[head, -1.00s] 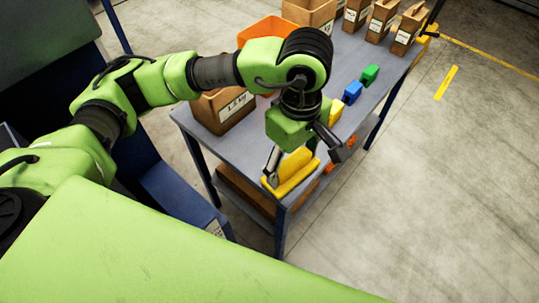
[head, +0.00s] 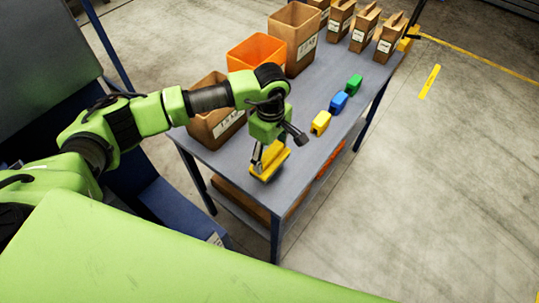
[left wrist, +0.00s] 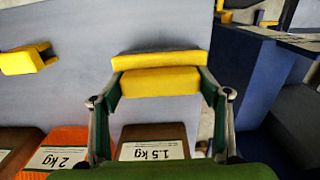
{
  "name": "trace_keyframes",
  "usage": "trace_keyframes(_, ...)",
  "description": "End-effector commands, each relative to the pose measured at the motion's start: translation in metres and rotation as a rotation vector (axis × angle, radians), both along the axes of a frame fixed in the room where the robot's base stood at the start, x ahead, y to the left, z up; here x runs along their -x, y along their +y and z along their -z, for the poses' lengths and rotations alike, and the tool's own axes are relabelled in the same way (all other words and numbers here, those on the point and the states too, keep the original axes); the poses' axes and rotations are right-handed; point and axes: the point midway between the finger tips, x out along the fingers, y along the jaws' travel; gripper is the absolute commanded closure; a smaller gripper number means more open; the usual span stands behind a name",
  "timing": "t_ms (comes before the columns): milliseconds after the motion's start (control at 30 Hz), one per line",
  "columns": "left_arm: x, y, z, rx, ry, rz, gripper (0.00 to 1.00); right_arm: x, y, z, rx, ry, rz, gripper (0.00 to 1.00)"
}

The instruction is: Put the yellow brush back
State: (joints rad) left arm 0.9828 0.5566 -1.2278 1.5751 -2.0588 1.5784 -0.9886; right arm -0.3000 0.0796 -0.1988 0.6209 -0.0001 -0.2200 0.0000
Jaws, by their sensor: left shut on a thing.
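The yellow brush (head: 268,167) is in my left gripper (head: 270,157), over the near end of the grey table. In the left wrist view the yellow brush (left wrist: 160,82) lies crosswise between the two fingers of the gripper (left wrist: 163,95), which are shut on its ends. I cannot tell whether its underside touches the tabletop. A small yellow block with a notch (head: 320,123) stands on the table to the right of the gripper, apart from it. It also shows at the left of the left wrist view (left wrist: 25,59). My right gripper is not in view.
A blue block (head: 338,102) and a green block (head: 354,84) stand in line behind the yellow one. A cardboard box (head: 216,122), an orange bin (head: 258,54) and a taller box (head: 295,40) line the table's left side. Bare tabletop (head: 300,92) lies between.

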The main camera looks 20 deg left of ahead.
Motion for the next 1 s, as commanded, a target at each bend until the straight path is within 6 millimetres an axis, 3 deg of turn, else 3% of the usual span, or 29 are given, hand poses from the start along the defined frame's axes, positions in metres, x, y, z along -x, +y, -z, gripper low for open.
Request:
trace_keyframes(300, -0.004, 0.003, 0.031, 0.0, 0.003, 0.0, 0.48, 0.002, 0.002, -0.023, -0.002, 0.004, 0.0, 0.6)
trace_keyframes(767, -0.005, 0.004, 0.043, -0.001, -0.001, 0.0, 0.48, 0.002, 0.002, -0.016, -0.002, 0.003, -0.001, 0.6)
trace_keyframes(800, -0.005, 0.004, 0.042, -0.001, 0.0, 0.0, 0.26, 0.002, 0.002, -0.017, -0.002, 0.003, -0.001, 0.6)
trace_keyframes(833, -0.005, 0.004, 0.042, -0.001, 0.0, 0.0, 0.18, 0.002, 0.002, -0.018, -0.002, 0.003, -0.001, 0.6)
trace_keyframes(867, -0.005, 0.004, 0.042, -0.001, 0.0, 0.0, 0.14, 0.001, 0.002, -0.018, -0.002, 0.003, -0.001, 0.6)
trace_keyframes(1000, -0.005, 0.004, 0.042, -0.001, 0.0, 0.0, 0.14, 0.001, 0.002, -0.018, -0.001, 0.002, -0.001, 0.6)
